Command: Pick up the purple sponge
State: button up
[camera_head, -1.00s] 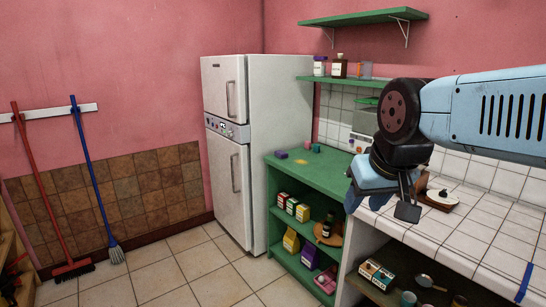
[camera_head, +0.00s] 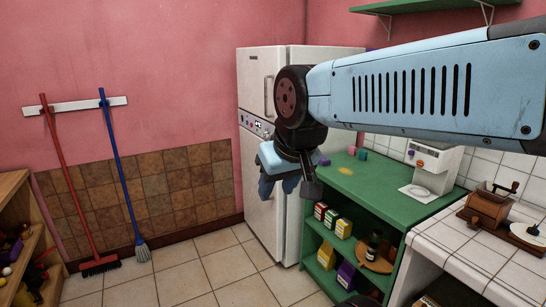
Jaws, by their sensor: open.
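A small purple block (camera_head: 324,160), which may be the purple sponge, lies on top of the green shelf unit (camera_head: 385,190), near its fridge-side edge. My gripper (camera_head: 289,187) hangs open and empty in front of the fridge. In the picture it is just left of the purple block and partly overlaps its surroundings. I cannot tell the depth between them. A purple item (camera_head: 12,250) also shows on the wooden shelf at the far left, too small to identify.
The white fridge (camera_head: 260,100) stands behind my gripper. Pink (camera_head: 352,150) and teal (camera_head: 363,154) pieces are near the purple block. A coffee machine (camera_head: 434,165) and a grinder (camera_head: 488,205) stand at right. The tiled floor (camera_head: 190,270) is clear.

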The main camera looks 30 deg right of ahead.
aim_at(323, 162)
jog(key=u, duration=0.1)
jog(key=i, duration=1.05)
jog(key=z, duration=0.55)
jog(key=i, duration=1)
jog(key=z, duration=0.55)
jog(key=k, duration=0.7)
jog(key=z, duration=0.25)
jog(key=i, duration=0.75)
jog(key=u, duration=0.05)
